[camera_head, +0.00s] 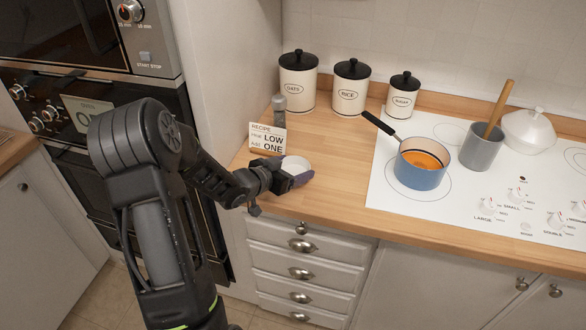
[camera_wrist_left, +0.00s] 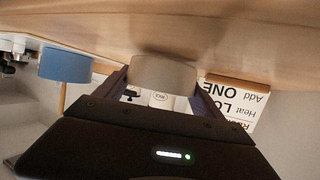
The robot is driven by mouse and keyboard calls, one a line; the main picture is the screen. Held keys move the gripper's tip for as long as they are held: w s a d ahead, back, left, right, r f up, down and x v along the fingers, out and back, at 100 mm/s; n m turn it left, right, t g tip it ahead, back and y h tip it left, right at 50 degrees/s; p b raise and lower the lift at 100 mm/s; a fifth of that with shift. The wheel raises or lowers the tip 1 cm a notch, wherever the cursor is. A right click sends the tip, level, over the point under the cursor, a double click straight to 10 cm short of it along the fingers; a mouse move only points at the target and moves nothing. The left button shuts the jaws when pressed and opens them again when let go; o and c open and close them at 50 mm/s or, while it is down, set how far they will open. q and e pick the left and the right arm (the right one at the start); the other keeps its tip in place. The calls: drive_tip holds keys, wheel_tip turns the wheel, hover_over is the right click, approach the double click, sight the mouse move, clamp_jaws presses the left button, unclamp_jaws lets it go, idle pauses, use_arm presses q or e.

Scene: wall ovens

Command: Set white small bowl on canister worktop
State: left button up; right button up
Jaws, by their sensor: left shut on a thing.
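The small white bowl (camera_head: 295,163) is at the left part of the wooden canister worktop (camera_head: 335,190), in front of the recipe card. My left gripper (camera_head: 288,172) is shut on the bowl, with its dark fingers on either side of it. The bowl also shows between the fingers in the left wrist view (camera_wrist_left: 163,72), where the picture is upside down and the worktop (camera_wrist_left: 240,35) lies close beyond it. I cannot tell whether the bowl touches the wood. My right gripper is out of view.
A recipe card (camera_head: 267,138) and a grey shaker (camera_head: 279,108) stand just behind the bowl. Several canisters (camera_head: 351,85) line the wall. A blue pot (camera_head: 421,168) and a grey utensil pot (camera_head: 482,147) are on the white hob (camera_head: 450,205). Bare wood lies right of the bowl.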

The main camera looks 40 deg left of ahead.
use_arm(q)
drive_tip(key=shift+f, duration=0.2)
drive_tip(key=shift+f, duration=0.25)
drive_tip(key=o, duration=1.4)
drive_tip(key=shift+r, duration=0.1)
drive_tip(key=shift+r, duration=0.1)
drive_tip(key=shift+s+r, duration=0.1)
drive_tip(key=v, duration=1.1)
drive_tip(key=shift+s+r+b, duration=0.15)
drive_tip(key=shift+s+b, duration=0.15)
drive_tip(key=shift+s, duration=0.05)
